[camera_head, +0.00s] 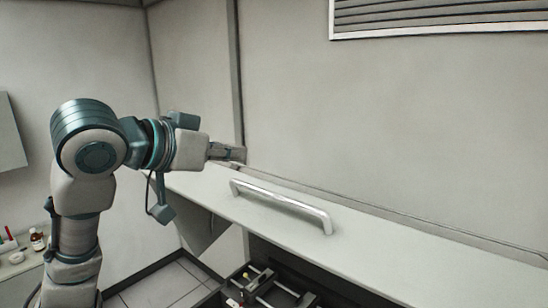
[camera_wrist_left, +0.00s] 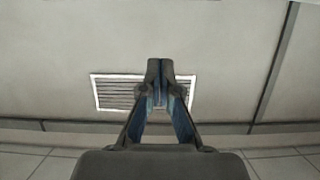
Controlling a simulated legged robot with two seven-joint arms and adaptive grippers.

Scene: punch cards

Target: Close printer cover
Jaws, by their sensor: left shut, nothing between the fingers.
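The printer cover (camera_head: 380,248) is a long pale panel with a silver bar handle (camera_head: 285,203) on it. It stands raised, and a dark opening with printer parts (camera_head: 270,291) shows below it. My left gripper (camera_head: 240,153) is shut and empty. In the head view it appears at the far left end of the cover, near its back edge and left of the handle. I cannot tell whether it touches the cover. In the left wrist view the shut fingertips (camera_wrist_left: 157,68) point at the wall, and no cover shows there. My right gripper is not in view.
A grey wall (camera_head: 290,90) with a vent (camera_head: 440,15) stands behind the cover. At the lower left, a small brown bottle (camera_head: 37,239) and a red item (camera_head: 9,233) stand on a pale surface. Tiled floor (camera_head: 160,284) shows between that surface and the printer.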

